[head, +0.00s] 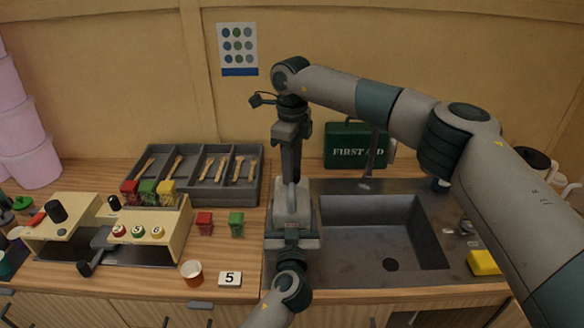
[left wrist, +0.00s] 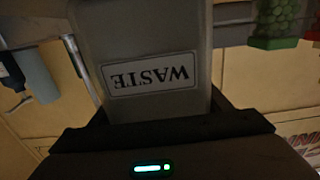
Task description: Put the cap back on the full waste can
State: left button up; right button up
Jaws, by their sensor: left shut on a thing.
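The grey waste can (left wrist: 155,35) fills the middle of the left wrist view, its WASTE label upside down there. My left gripper (left wrist: 160,125) is shut on it. In the head view the left arm comes up from the bottom edge to the grey can (head: 292,241), beside the sink. A grey cap with a raised handle (head: 292,200) shows at the top of the can. Whether it is fully seated I cannot tell. My right gripper (head: 291,172) points down, its dark fingertips right at the handle. Whether they are closed on it I cannot tell. The can's contents are hidden.
The sink (head: 375,235) lies right of the can, with a yellow sponge (head: 484,262) at its right. A green first aid box (head: 347,146) stands behind. A grey tray (head: 260,185), a cream stand (head: 170,228), small red and green containers, a cup (head: 192,272) and a number card (head: 230,279) are left.

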pick_arm(q)
jog(key=shift+f, duration=0.1)
pick_arm(e)
jog(key=shift+m, duration=1)
jog(key=o, duration=1.2)
notch_tip(320, 180, up, 12)
pick_arm(q)
jog(key=o, duration=2.2)
jog(key=shift+c, duration=0.2)
jog(key=shift+s, duration=0.15)
pick_arm(e)
jog(key=shift+f, duration=0.1)
